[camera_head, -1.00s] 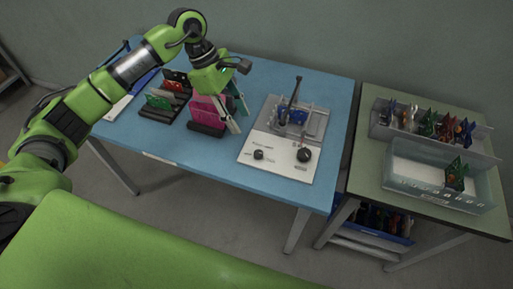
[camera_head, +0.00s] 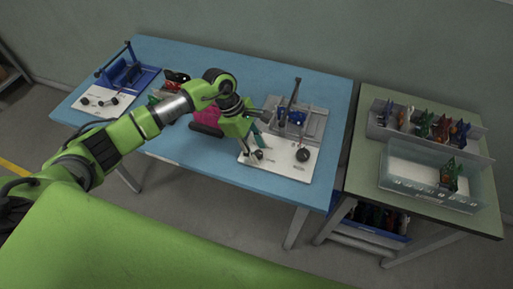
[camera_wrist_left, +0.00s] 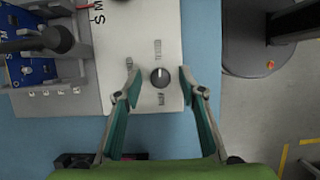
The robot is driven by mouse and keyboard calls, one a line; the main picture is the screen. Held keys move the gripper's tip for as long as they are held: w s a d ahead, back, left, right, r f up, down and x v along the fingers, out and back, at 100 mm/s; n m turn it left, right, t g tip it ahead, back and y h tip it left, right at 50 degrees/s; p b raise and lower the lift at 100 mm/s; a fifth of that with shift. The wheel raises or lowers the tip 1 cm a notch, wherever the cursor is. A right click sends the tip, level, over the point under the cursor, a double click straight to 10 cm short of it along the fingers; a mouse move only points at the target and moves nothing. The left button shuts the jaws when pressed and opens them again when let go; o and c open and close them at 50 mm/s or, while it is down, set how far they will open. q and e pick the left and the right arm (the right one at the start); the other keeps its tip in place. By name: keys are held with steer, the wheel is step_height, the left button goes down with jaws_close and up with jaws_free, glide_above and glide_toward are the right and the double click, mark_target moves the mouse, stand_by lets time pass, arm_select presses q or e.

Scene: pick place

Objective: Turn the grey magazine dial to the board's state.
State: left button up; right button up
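The grey fixture (camera_head: 314,124) holds a blue board (camera_head: 296,117). It stands at the back of a white panel (camera_head: 275,172) with two black knobs. The left knob, a small dial (camera_head: 258,155), is by my left gripper (camera_head: 252,155); the larger knob (camera_head: 303,155) is to its right. In the left wrist view the small dial (camera_wrist_left: 160,77) has a light pointer mark toward the picture's top and labels around it, too small to read. My left gripper (camera_wrist_left: 158,78) is open, its fingertips either side of the dial with visible gaps. My right gripper is not in view.
A black-handled lever (camera_head: 295,92) rises from the grey fixture. A pink holder (camera_head: 207,116) stands left of my gripper. A blue fixture (camera_head: 135,75) with its own white panel is at the table's left. Bins (camera_head: 430,190) of coloured boards stand on the right table.

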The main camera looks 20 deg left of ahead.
arm_select(q)
jaws_close()
steer(key=n+t, duration=0.1)
steer(key=n, duration=0.2)
steer(key=n+t, duration=0.1)
steer(key=n, duration=0.2)
steer(key=shift+s+n+t+b, duration=0.2)
steer(key=shift+n+t+b, duration=0.1)
steer(key=shift+b, duration=0.1)
steer(key=n+y, duration=0.1)
steer(key=n, duration=0.1)
steer(key=n+t+b, duration=0.1)
steer(key=n, duration=0.2)
steer(key=shift+d+y, duration=0.15)
steer(key=shift+y, duration=0.25)
steer(key=shift+t, duration=0.3)
jaws_free()
steer(key=shift+s, duration=0.1)
